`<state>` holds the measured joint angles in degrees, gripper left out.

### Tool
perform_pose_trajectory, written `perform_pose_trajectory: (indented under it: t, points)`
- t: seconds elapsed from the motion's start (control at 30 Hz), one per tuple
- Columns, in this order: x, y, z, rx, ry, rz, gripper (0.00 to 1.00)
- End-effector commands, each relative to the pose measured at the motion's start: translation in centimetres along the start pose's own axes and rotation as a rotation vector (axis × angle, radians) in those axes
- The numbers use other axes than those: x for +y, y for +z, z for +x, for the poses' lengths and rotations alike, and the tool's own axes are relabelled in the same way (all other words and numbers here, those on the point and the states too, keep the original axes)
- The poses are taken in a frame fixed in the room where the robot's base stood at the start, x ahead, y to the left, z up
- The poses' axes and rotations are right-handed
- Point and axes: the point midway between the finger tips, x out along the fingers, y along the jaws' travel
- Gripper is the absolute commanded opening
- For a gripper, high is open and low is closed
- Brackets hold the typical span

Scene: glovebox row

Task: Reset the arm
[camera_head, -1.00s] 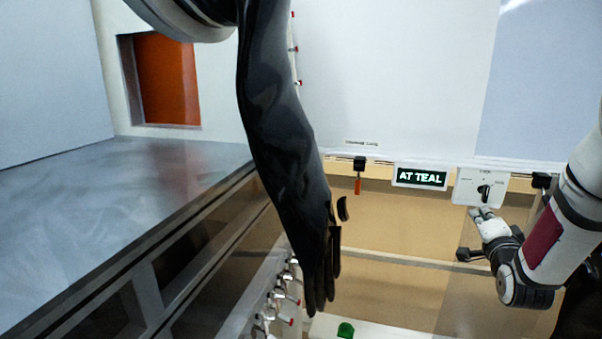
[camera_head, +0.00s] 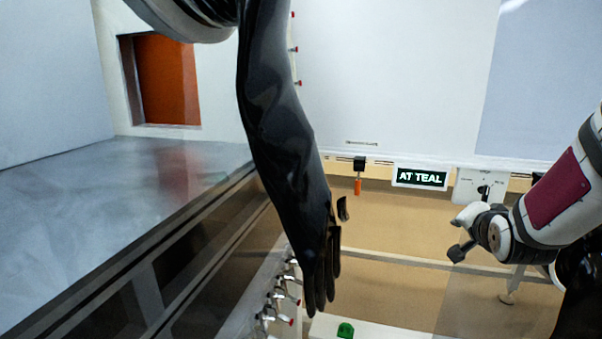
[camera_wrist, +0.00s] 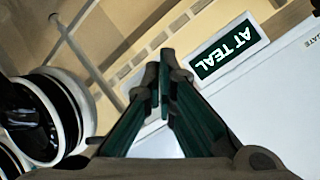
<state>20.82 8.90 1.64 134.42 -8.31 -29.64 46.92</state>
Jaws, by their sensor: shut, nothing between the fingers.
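My gripper (camera_wrist: 158,88) shows in the wrist view with its two dark green fingers together and nothing between them. In the head view my arm comes in from the right edge, and its white and black end stands a little below and left of the white dial panel (camera_head: 468,188).
A long black glove (camera_head: 285,130) hangs down the middle of the head view. An orange-tagged black fitting (camera_head: 358,186) is left of the sign. Several metal valves (camera_head: 281,293) and a green object (camera_head: 345,330) lie low. A grey surface (camera_head: 110,210) fills the left.

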Motion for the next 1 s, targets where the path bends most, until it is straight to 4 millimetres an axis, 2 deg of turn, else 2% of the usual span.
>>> perform_pose_trajectory:
  t: [0.03, 0.17, 0.37, 0.6, 0.7, 1.0]
  points:
    - [-0.6, 0.7, -1.7, -0.042, 0.029, -0.046, 0.0]
    - [-0.8, 3.2, -6.1, -0.174, 0.118, -0.168, 0.0]
    - [0.0, 7.3, -14.3, -0.401, 0.225, -0.349, 0.0]
    - [2.5, 12.2, -25.9, -0.704, 0.296, -0.561, 0.0]
    - [3.8, 13.7, -30.2, -0.821, 0.307, -0.638, 0.0]
    - [7.0, 16.5, -39.9, -1.084, 0.303, -0.798, 0.0]
